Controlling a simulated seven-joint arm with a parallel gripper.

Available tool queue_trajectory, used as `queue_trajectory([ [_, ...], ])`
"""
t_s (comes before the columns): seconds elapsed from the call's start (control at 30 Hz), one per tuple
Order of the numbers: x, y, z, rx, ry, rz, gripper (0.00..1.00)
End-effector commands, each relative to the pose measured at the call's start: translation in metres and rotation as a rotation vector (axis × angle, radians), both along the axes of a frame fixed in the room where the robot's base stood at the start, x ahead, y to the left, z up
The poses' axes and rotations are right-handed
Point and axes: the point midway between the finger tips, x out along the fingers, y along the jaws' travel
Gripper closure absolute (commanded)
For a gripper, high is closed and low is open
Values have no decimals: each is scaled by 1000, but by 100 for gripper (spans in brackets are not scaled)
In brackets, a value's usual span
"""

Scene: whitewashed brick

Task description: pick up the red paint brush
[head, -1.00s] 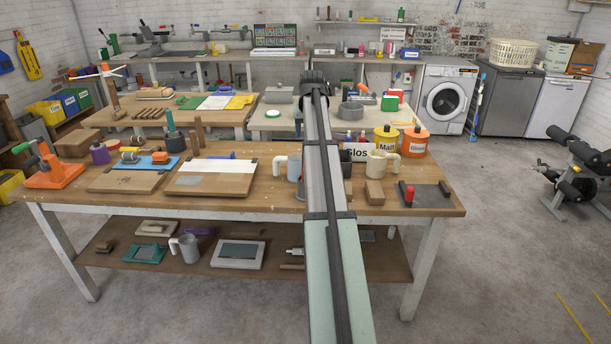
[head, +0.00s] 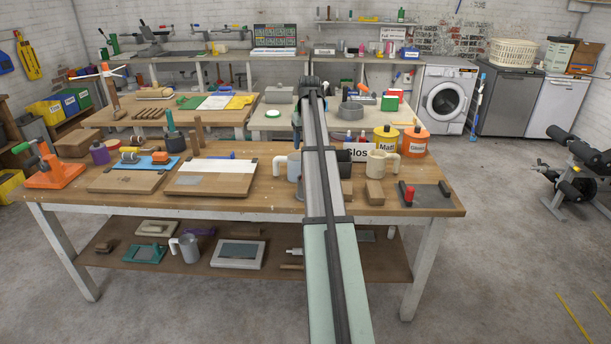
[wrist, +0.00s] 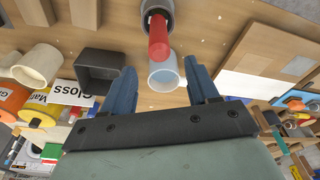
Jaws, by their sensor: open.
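A red rod (wrist: 158,38), apparently the handle of the red paint brush, stands out of a dark grey round cup (wrist: 163,6) in the wrist view. Its bristles do not show. In the head view my arm hides it. My gripper (wrist: 160,64) is open, its two blue fingers apart and empty. The red rod's free end lies in the gap ahead of the fingertips, apart from both.
A white mug (wrist: 166,73) shows between the fingers and left of my arm in the head view (head: 294,166). A dark grey box (wrist: 100,70) is beside the left finger. Boards (head: 212,176), a tan mug (head: 381,164) and paint tins (head: 415,141) crowd the bench.

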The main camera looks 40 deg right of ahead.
Motion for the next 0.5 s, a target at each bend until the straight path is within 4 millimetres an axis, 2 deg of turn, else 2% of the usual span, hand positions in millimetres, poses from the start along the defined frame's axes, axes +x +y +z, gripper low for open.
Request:
queue_trajectory([
  [0.1, 2, -1, -19, 0, 1, 0, 41],
  [0.37, 3, -1, -32, 0, 0, 0, 41],
  [0.5, 2, 0, -47, 0, 1, 0, 41],
])
